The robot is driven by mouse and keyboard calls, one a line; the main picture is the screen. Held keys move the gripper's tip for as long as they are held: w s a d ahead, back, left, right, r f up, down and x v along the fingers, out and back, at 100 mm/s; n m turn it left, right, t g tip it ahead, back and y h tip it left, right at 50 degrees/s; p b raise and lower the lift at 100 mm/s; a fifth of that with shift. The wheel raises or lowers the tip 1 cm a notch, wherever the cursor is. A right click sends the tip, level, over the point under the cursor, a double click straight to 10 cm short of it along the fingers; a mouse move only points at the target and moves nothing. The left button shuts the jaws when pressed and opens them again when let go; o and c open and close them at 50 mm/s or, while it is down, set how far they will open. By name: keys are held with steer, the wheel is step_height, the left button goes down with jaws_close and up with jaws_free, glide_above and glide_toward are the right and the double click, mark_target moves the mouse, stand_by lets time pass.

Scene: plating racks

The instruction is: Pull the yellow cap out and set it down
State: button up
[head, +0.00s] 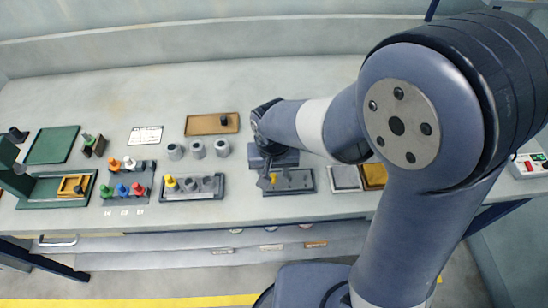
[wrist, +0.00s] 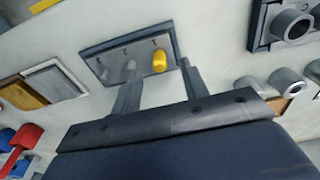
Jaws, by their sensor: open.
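A yellow cap (wrist: 159,62) sits in a small grey rack (wrist: 105,55) with numbered places, seen in the wrist view. A grey peg or finger part shows beside it; I cannot tell which. In the head view the same rack (head: 305,182) lies under my gripper (head: 268,180), with a bit of yellow (head: 273,178) at its left end. My gripper is open and empty; in the wrist view its fingers (wrist: 160,74) appear on either side of the yellow cap, with no contact visible. A second yellow cap (head: 171,182) stands in another grey rack (head: 207,194) to the left.
Three grey cylinders (head: 197,149) stand behind the left rack, near a brown tray (head: 203,129). A rack of coloured caps (head: 113,190) is farther left. A grey tray (head: 345,181) and a yellow-brown tray (head: 374,183) lie right of my gripper. The back of the bench is clear.

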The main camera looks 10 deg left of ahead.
mark_target(273, 176)
steer(key=shift+w+f, duration=0.2)
steer(key=shift+f, duration=1.45)
steer(key=shift+c, duration=0.2)
jaws_close()
steer(key=c, duration=0.6)
jaws_free()
jaws_close()
steer(key=shift+r, duration=0.15)
steer(key=shift+r+p, duration=1.5)
steer(key=shift+r, duration=0.5)
